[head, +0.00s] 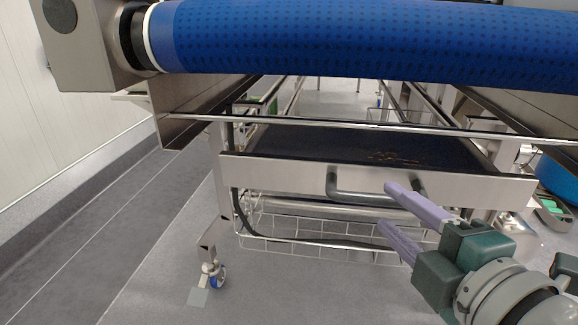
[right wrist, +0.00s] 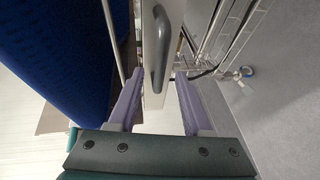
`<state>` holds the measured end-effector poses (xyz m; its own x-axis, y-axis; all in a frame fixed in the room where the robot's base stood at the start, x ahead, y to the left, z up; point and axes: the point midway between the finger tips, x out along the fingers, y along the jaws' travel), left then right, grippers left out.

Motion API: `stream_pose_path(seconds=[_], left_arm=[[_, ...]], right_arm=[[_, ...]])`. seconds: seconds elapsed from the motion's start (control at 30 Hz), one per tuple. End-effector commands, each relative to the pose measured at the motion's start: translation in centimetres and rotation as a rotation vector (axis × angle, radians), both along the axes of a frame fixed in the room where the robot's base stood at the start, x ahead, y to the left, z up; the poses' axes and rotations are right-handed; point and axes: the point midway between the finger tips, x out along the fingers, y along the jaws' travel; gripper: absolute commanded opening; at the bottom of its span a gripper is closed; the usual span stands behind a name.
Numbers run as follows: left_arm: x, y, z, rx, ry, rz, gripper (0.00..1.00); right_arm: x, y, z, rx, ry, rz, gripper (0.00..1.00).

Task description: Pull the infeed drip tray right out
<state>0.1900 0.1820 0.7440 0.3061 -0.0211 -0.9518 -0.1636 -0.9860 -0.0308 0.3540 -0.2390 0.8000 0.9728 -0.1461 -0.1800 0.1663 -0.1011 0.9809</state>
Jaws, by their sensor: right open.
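The infeed drip tray (head: 275,179) is a wide shallow metal tray with a dark inside, under the blue belt in the head view. A grey bar handle (head: 345,197) is fixed to the middle of its front panel. The handle also shows in the right wrist view (right wrist: 161,50). My right gripper (head: 386,208) is open and empty, its lilac fingers pointing at the handle's right end. In the right wrist view the handle lies ahead between the two fingers (right wrist: 160,75), and contact cannot be told. My left gripper is not in view.
The blue conveyor belt (head: 370,38) and a metal cross rod (head: 360,127) lie above the tray. A wire basket (head: 290,226) hangs below it. A castor (head: 216,276) stands at the left leg. The floor in front is clear.

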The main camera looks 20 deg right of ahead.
Motion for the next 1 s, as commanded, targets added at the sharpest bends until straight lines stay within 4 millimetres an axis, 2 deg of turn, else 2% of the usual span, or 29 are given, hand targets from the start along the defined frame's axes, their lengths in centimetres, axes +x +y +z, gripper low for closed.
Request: stream_pose_path(seconds=[0.1, 0.3, 0.67, 1.0], left_arm=[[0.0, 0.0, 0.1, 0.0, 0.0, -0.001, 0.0], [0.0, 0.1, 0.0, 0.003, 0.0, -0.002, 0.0], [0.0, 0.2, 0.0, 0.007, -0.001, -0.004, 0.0], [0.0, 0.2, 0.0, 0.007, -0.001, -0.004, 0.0]], right_arm=[[2.1, -0.3, -0.3, -0.001, -0.003, -0.001, 0.5], [4.1, -0.6, -0.8, 0.0, 0.0, -0.001, 0.5], [4.5, -0.7, -0.9, 0.0, 0.001, -0.001, 0.48], [4.5, -0.7, -0.9, 0.0, 0.001, -0.001, 0.1]])
